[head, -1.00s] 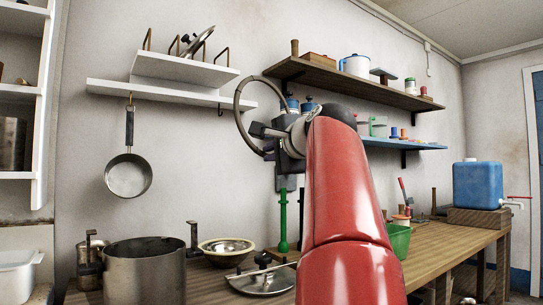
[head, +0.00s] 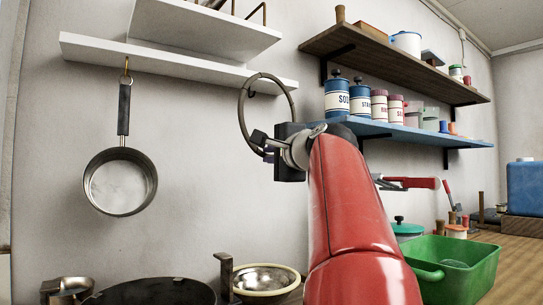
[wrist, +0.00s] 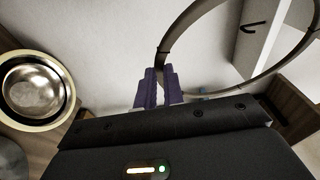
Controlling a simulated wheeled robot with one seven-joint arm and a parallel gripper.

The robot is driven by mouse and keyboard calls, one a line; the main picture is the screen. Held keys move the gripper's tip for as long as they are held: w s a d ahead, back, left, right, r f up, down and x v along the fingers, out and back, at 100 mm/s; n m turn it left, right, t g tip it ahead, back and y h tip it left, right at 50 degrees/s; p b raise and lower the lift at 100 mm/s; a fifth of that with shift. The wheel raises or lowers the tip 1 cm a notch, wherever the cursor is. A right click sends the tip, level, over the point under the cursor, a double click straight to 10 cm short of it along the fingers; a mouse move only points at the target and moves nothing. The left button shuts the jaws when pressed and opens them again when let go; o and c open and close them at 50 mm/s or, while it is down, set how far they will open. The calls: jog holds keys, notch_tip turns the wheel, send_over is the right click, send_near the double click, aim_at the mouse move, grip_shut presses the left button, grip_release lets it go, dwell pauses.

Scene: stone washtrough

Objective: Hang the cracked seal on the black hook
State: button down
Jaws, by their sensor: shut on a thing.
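The seal is a large thin dark grey ring (head: 241,112), held upright above my gripper (head: 269,152). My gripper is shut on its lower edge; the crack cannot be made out. In the wrist view the purple fingertips (wrist: 158,82) pinch the ring's band (wrist: 178,30) at its left side. The black hook (wrist: 254,26) shows in the wrist view beside the white shelf, within the ring's outline. In the head view the hook (head: 251,93) is a small dark shape below the shelf's underside, near the ring's upper left. I cannot tell whether ring and hook touch.
The white shelf (head: 180,66) is just behind the ring's top. A saucepan (head: 120,182) hangs from a brass hook at left. A blue shelf (head: 430,135) with canisters is close on the right. Bowl (head: 265,281), pot and green basin (head: 455,268) stand below.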

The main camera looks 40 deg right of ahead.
jog(key=shift+s, duration=0.2)
jog(key=w+f+p, duration=0.1)
jog(key=w+p, duration=0.2)
jog(key=w, duration=0.6)
jog(key=shift+w+d+f, duration=0.25)
jog(key=shift+w+f, duration=0.05)
jog(key=shift+w, duration=0.1)
dwell(0.7)
dwell(0.7)
jog(key=c, duration=1.4)
grip_release()
jog(key=shift+c, duration=0.2)
jog(key=shift+o, duration=0.4)
jog(key=o, duration=0.5)
